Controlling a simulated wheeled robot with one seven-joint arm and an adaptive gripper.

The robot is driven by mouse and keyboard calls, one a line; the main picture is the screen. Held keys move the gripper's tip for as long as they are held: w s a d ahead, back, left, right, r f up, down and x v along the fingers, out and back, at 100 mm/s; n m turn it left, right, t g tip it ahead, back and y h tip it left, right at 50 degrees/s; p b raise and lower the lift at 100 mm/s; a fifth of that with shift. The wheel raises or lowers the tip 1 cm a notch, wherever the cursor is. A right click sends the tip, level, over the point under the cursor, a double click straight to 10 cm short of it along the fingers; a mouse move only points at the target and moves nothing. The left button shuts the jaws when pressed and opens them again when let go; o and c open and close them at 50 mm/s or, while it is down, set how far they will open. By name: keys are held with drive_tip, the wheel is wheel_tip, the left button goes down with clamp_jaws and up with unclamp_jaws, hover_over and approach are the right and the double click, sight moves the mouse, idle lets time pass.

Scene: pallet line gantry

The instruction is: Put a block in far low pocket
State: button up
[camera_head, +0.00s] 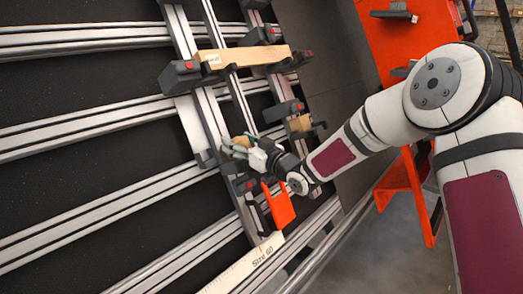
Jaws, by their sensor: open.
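A small tan wooden block (241,141) sits beside the fingers of my gripper (236,150), at the middle of the gantry. My gripper is open and reaches in from the right; whether its fingers touch the block is too small to tell. Another tan block (300,123) sits in a black holder (286,111) up and right of my gripper. Other black holders are fixed along the rails, one at the upper left (181,77) and one just below my gripper (245,184). I cannot tell which pocket is the far low one.
A wooden plank (243,57) lies across the upper rails. A pale board marked "Size 60" (250,262) lies at the bottom. An orange part (279,206) hangs below my wrist. Silver rails (95,118) cross a dark bed. An orange frame (385,45) stands at right.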

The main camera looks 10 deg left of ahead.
drive_tip(key=shift+g, duration=0.5)
drive_tip(key=s+f, duration=0.1)
drive_tip(key=s+a+f, duration=0.1)
drive_tip(key=f, duration=0.1)
drive_tip(key=shift+s+a+f, duration=0.1)
drive_tip(key=shift+s+f, duration=0.1)
drive_tip(key=s+d+r, duration=0.1)
drive_tip(key=s+d, duration=0.1)
drive_tip(key=d, duration=0.3)
drive_tip(key=s+d+r+t, duration=0.1)
drive_tip(key=s+d, duration=0.2)
drive_tip(key=d, duration=0.2)
drive_tip(key=shift+s+d+r, duration=0.15)
drive_tip(key=shift+s+r, duration=0.05)
drive_tip(key=shift+r, duration=0.05)
